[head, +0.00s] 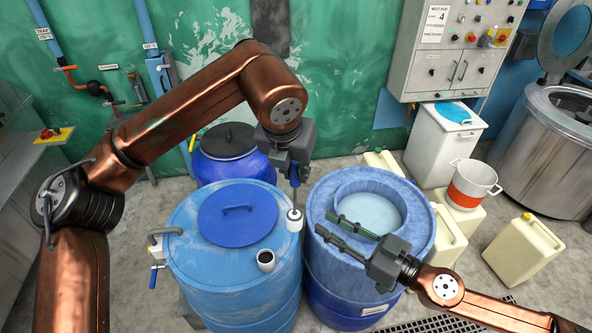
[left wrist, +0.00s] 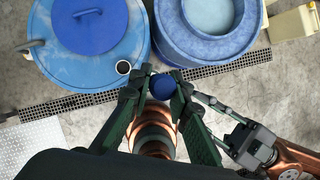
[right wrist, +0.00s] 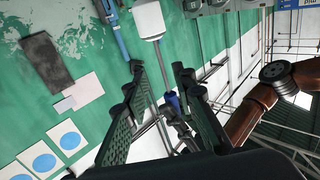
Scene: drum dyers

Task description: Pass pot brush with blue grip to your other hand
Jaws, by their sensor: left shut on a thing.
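The pot brush has a blue grip (head: 294,176), a thin metal shaft and a white head (head: 294,221). It hangs upright, head down, in front of the gap between the two blue drums. My left gripper (head: 294,162) points down and is shut on the blue grip, whose round end (left wrist: 162,87) shows between its fingers in the left wrist view. My right gripper (head: 334,232) is open and empty, pointing left toward the brush. In the right wrist view the shaft and white head (right wrist: 149,20) show beyond and between its open fingers (right wrist: 160,75), apart from them.
An open-topped blue drum (head: 325,275) stands under my right gripper. A third blue drum (head: 228,165) is behind. Pale jerrycans (head: 523,250) and an orange-banded white pot (head: 472,185) stand right.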

